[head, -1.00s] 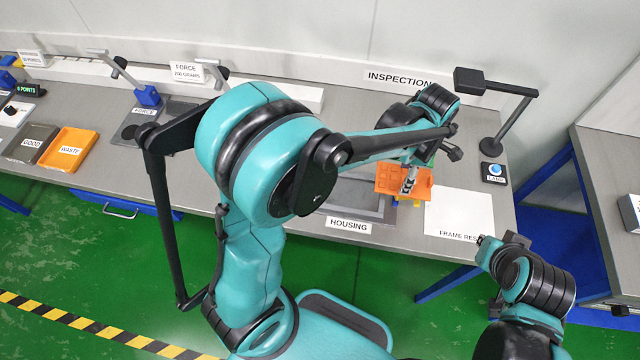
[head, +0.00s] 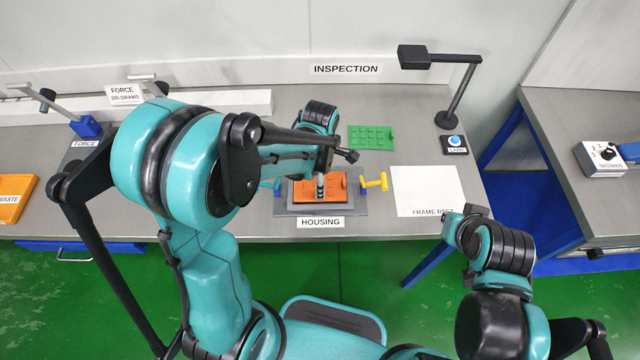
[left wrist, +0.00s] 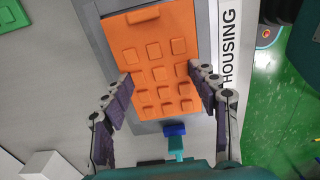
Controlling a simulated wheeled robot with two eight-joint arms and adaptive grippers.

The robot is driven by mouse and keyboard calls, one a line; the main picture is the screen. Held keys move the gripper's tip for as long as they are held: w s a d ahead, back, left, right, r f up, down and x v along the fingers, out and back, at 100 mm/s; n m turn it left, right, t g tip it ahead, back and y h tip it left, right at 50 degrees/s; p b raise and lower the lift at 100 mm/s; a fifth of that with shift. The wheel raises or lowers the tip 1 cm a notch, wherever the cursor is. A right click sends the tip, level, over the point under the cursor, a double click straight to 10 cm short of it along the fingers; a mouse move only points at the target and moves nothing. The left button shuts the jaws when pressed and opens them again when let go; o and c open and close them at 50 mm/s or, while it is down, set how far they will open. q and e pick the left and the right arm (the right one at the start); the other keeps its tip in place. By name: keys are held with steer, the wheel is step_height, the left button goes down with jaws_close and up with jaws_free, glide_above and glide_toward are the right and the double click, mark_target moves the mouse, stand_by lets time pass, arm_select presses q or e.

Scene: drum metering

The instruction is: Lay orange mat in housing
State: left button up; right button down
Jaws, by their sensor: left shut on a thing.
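The orange mat (head: 339,187) has rows of raised squares and lies over the grey housing (head: 353,210), between the blue-teal clamp (head: 277,186) and the yellow clamp (head: 375,182). My left gripper (left wrist: 160,76) is shut on the mat's two long edges in the left wrist view, where the mat (left wrist: 150,52) also shows. The housing (left wrist: 204,20) shows as a grey border around the mat. I cannot tell whether the mat touches the housing floor. My right gripper (head: 464,222) is apart from the mat, near the table's front edge; its fingers are unclear.
A green mat (head: 371,138) lies behind the housing. The white frame rest sheet (head: 425,185) to the right is empty. A lamp (head: 450,118) and its button (head: 454,142) stand farther right. The blue-teal clamp (left wrist: 175,142) is close to my left fingers.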

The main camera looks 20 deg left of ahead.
arm_select(q)
steer(key=shift+f, duration=0.7)
steer(key=shift+f, duration=0.1)
steer(key=o, duration=1.3)
steer(key=shift+o, duration=0.2)
